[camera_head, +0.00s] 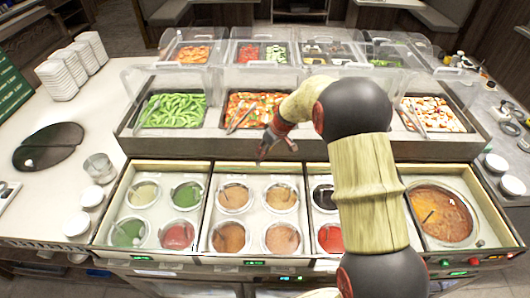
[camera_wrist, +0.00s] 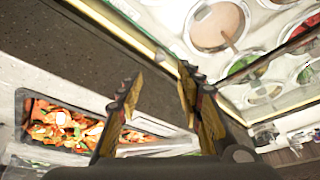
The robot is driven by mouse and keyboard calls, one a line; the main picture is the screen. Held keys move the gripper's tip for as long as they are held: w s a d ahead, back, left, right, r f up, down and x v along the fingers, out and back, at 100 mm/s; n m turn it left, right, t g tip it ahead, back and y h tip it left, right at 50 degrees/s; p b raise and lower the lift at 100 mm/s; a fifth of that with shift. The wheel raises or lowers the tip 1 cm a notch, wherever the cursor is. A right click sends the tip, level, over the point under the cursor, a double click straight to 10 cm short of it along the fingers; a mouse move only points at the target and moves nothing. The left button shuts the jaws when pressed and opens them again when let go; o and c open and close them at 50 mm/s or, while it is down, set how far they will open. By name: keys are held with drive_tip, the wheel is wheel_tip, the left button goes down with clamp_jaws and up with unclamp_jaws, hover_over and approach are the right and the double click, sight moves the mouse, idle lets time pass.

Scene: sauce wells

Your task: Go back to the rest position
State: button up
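My gripper (camera_head: 276,146) is at the end of my arm, above the ledge between the sauce wells and the food trays in the head view. In the wrist view its two fingers (camera_wrist: 157,88) stand apart with nothing between them. Below and in front of it are round sauce wells, such as a light brown one (camera_head: 235,197) and an orange one (camera_head: 281,239). A light brown sauce well with a utensil (camera_wrist: 216,27) shows at the top of the wrist view. My arm hides part of the wells on the right.
Clear covers (camera_head: 165,78) stand over a tray of green pods (camera_head: 172,110) and a tray of mixed vegetables (camera_head: 253,108). A large round brown pot (camera_head: 441,214) is at right.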

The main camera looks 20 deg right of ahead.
idle(0.4)
drive_tip(key=s+f+m+g, duration=0.2)
drive_tip(key=s+m, duration=0.2)
drive_tip(key=s, duration=0.5)
drive_tip(key=s+a+r+t+b, duration=0.1)
drive_tip(key=s+r+b, duration=0.1)
drive_tip(key=s+r, duration=0.4)
drive_tip(key=s+a+r+m+t+h+b, duration=0.1)
drive_tip(key=s+r+b, duration=0.2)
drive_tip(key=s+r, duration=0.4)
drive_tip(key=s+a+r+t+h+b, duration=0.1)
drive_tip(key=s+r, duration=0.5)
drive_tip(key=s, duration=1.2)
drive_tip(key=shift+s+a+r+t+b, duration=0.15)
drive_tip(key=shift+s+a+t+b, duration=0.2)
drive_tip(key=shift+b, duration=0.45)
drive_tip(key=shift+c, duration=0.8)
